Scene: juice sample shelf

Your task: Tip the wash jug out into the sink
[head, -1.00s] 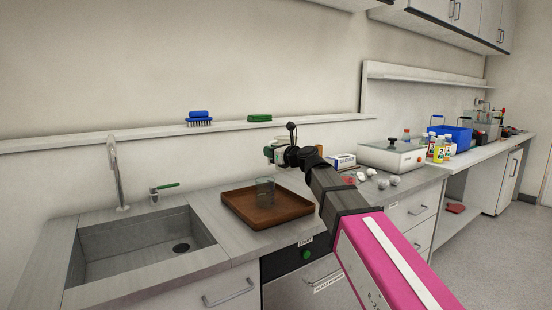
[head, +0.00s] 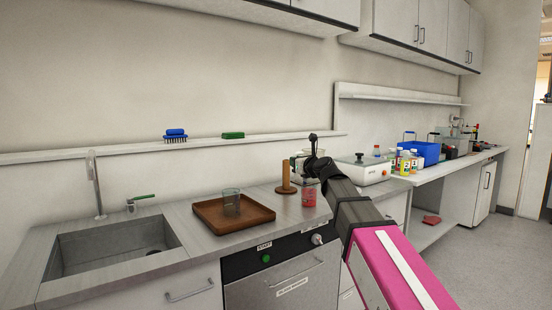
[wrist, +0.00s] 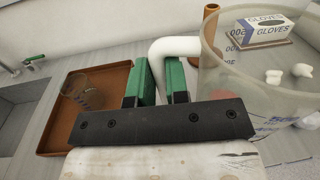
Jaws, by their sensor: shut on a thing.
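The wash jug (wrist: 215,75) is clear, with a thick white handle (wrist: 172,47). My gripper (wrist: 160,80) is shut on this handle, with its green-padded fingers on either side. In the head view my gripper (head: 310,166) is above the counter, right of the brown tray, and the jug (head: 297,158) shows only as a small pale shape partly behind it. I cannot tell the jug's exact tilt or contents. The grey sink (head: 75,250) is set into the counter at far left, with a tall tap (head: 96,185). It also shows at the wrist view's left edge (wrist: 15,125).
A brown tray (head: 205,217) with a clear beaker (head: 231,202) lies between the sink and my gripper. A red-filled cup (head: 309,197) and a wooden post (head: 286,176) stand near my gripper. A green-handled valve (head: 141,202) is behind the sink. A gloves box (wrist: 262,25) is near the jug.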

